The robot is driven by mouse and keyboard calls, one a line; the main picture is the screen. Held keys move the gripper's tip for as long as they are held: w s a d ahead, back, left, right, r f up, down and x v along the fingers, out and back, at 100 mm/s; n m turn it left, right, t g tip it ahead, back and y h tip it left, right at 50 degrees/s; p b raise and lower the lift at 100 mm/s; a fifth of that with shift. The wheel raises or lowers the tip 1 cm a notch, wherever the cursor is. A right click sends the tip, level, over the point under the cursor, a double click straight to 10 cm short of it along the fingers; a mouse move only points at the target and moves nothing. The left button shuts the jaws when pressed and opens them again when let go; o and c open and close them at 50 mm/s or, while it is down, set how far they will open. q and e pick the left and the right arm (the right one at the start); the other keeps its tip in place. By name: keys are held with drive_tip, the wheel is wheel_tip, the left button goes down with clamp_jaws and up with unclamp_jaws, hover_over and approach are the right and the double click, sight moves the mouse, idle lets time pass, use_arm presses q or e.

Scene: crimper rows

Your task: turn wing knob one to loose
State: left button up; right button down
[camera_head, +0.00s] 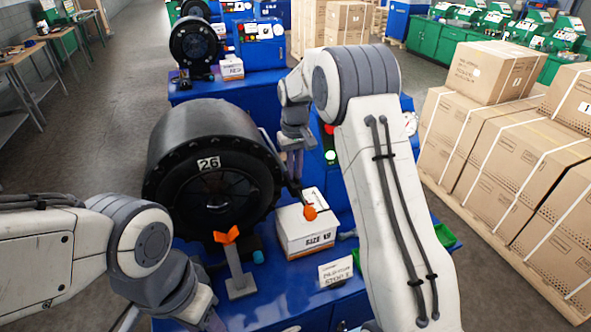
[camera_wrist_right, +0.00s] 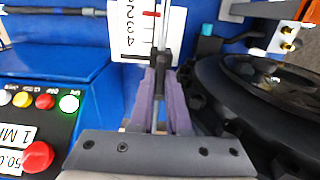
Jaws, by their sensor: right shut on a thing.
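An orange wing-shaped knob (camera_head: 226,236) sits on top of a grey post (camera_head: 240,283) in front of the black round crimper head (camera_head: 212,160) marked 26. Whether it is knob one I cannot tell; no label shows. My right gripper (camera_head: 296,175) is beside the crimper head, right of and apart from this knob. In the right wrist view its purple fingers (camera_wrist_right: 158,103) are shut on a dark piece (camera_wrist_right: 160,62) of a thin metal rod. My left gripper (camera_head: 205,312) is at the bottom edge, below and left of the post; its fingertips are not clear.
A white sign (camera_head: 336,271) is nearby. A scale plate (camera_wrist_right: 138,30) and a button panel (camera_wrist_right: 40,115) show in the wrist view. Cartons (camera_head: 520,160) fill the right.

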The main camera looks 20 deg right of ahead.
sight(295, 173)
drive_tip(key=shift+w+r, duration=0.15)
drive_tip(key=c, duration=0.9)
unclamp_jaws()
drive_tip(key=shift+r+b, duration=0.3)
drive_tip(key=shift+r, duration=0.05)
wheel_tip(295, 173, up, 10)
drive_tip(key=shift+f+b, duration=0.2)
drive_tip(key=shift+b, duration=0.95)
